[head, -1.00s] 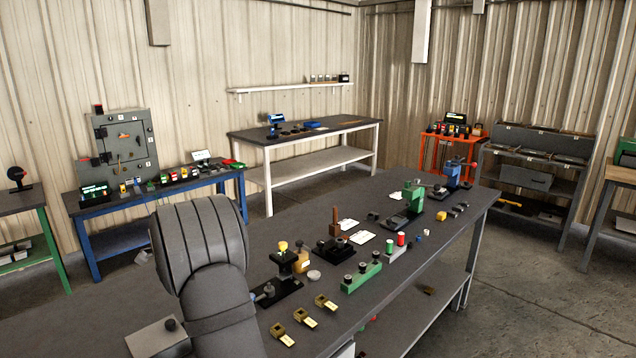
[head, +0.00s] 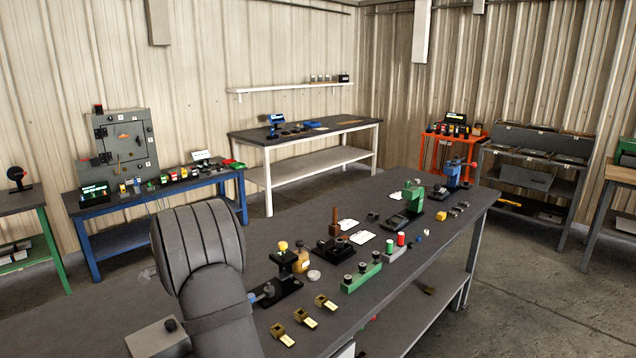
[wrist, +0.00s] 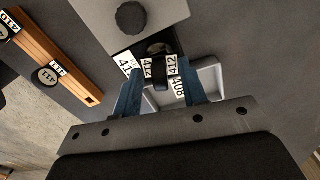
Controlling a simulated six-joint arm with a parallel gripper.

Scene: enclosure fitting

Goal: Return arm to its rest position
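My gripper (wrist: 161,68) shows in the wrist view, with two blue fingers standing apart. A dark piece (wrist: 159,72) flanked by white tags marked 412 appears between them, and I see no finger closed on it. A pale tray (wrist: 211,78) lies below the fingers, with a tag marked 408 (wrist: 179,88). In the head view my grey arm stands bent at the near left of the bench, and my gripper is hidden there.
A grey box (head: 158,340) with a black knob is by my arm; it also shows in the wrist view (wrist: 155,18). A wooden rack (wrist: 55,57) holds numbered discs. Brass pieces (head: 306,318), a green block (head: 362,279) and small fixtures stand right of my arm on the dark bench (head: 300,229).

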